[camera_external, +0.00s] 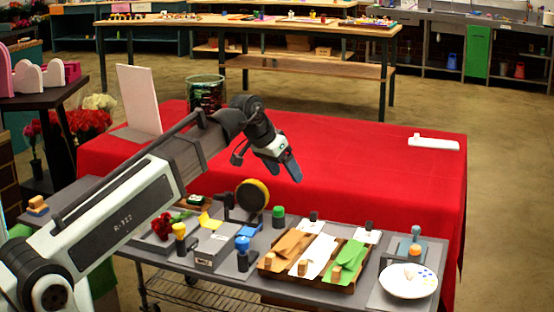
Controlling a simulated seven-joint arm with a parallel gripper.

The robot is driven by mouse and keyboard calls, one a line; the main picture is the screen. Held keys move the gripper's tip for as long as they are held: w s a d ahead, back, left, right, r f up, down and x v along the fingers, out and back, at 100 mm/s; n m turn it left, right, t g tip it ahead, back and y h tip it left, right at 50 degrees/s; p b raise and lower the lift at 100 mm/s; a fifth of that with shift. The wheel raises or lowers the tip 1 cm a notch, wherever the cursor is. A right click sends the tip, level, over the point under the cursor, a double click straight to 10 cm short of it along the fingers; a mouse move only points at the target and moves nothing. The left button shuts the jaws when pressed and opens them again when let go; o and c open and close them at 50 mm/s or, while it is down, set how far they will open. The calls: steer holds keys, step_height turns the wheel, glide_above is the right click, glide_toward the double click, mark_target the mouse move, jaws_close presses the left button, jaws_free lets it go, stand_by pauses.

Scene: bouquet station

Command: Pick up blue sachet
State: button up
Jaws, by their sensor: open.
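A small flat blue thing (252,230), which looks like the blue sachet, lies on the grey work table just right of a grey box (216,248). Its exact shape is too small to tell. A blue-topped object (242,244) stands just in front of it and partly overlaps it in view. My gripper (293,176) hangs in the air above and to the right of the sachet, in front of the red cloth. It points downward, open and empty, well apart from the sachet.
A wooden tray (262,268) with brown, white and green sleeves is right of the sachet. A green-topped jar (278,216) and yellow-topped object (180,231) stand nearby. A white bowl (408,288) sits at right.

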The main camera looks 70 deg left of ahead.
steer(key=s+a+n+g+y, duration=0.1)
steer(key=s+a+n+g, duration=0.15)
steer(key=s+a, duration=0.95)
steer(key=s+a+n+g+y, duration=0.1)
steer(key=s+a+n, duration=0.2)
steer(key=s+a, duration=0.85)
steer(key=shift+m+t, duration=0.25)
steer(key=shift+s+d+f, duration=0.15)
steer(key=shift+s+f, duration=0.15)
steer(key=shift+f, duration=0.85)
steer(key=shift+s+d+f, duration=0.2)
steer(key=shift+s+f, duration=0.05)
steer(key=shift+f, duration=0.9)
steer(key=shift+s+d+f, duration=0.15)
steer(key=shift+s+f, duration=0.15)
steer(key=shift+f, duration=0.85)
steer(key=shift+a+r+x, duration=0.1)
steer(key=shift+a+x, duration=0.1)
steer(key=shift+x, duration=0.7)
steer(key=shift+a+r+x, duration=0.1)
steer(key=shift+a+x, duration=0.1)
steer(key=shift+x, duration=0.65)
steer(key=shift+a+x, duration=0.15)
steer(key=shift+x, duration=0.75)
steer(key=shift+w, duration=0.2)
steer(key=c, duration=1.1)
steer(key=shift+r, duration=0.1)
